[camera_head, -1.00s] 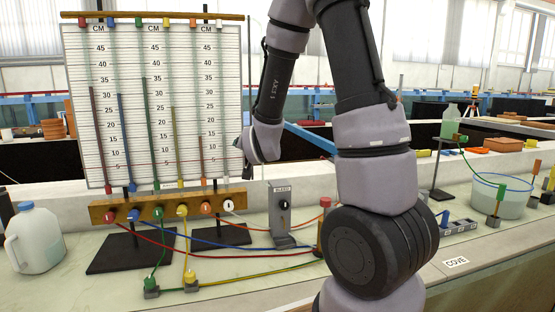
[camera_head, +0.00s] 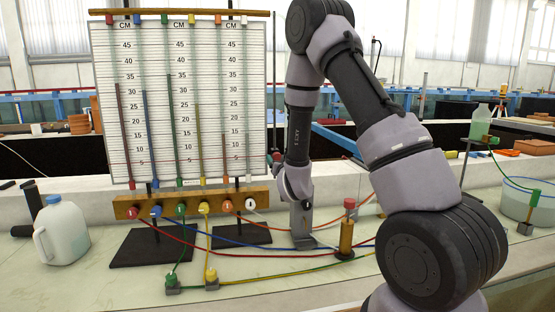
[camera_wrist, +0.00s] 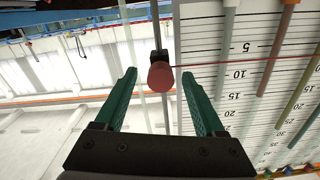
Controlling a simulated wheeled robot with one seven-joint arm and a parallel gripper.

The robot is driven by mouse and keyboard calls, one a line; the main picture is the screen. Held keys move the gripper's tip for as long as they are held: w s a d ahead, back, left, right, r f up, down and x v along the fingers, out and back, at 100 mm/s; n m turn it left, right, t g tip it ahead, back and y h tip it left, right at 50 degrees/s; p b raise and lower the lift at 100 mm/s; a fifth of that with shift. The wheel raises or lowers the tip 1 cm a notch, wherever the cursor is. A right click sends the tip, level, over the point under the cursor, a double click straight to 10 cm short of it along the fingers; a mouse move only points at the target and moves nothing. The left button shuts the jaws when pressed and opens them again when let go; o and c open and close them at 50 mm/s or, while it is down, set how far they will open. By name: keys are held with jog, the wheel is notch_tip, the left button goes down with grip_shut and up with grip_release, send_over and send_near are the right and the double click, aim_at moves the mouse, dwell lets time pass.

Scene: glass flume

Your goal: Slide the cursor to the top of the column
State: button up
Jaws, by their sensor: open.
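The cursor's red knob (camera_wrist: 160,77) sits on a thin rail (camera_wrist: 157,25) beside the manometer board (camera_wrist: 250,100). Its thin red line (camera_wrist: 270,58) crosses the low part of the scale, between the 5 and 10 labels in the wrist view, where the numbers rise downward. My gripper (camera_wrist: 161,74) is open, its green fingers on either side of the knob with gaps showing; I cannot tell whether the knob is fully between them in depth. In the head view, my gripper (camera_head: 273,158) is at the board's lower right edge, and the board (camera_head: 112,100) stands upright.
Below the board is a wooden manifold (camera_head: 125,207) with coloured knobs and tubes. The bleed stand (camera_head: 303,232) is behind my arm. A brass post (camera_head: 347,238) stands right of it. A white jug (camera_head: 62,235) is at left. The rail above the gripper looks clear.

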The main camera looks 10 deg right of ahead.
aim_at(278, 159)
jog(key=shift+w, duration=1.6)
jog(key=shift+c, duration=0.4)
grip_shut()
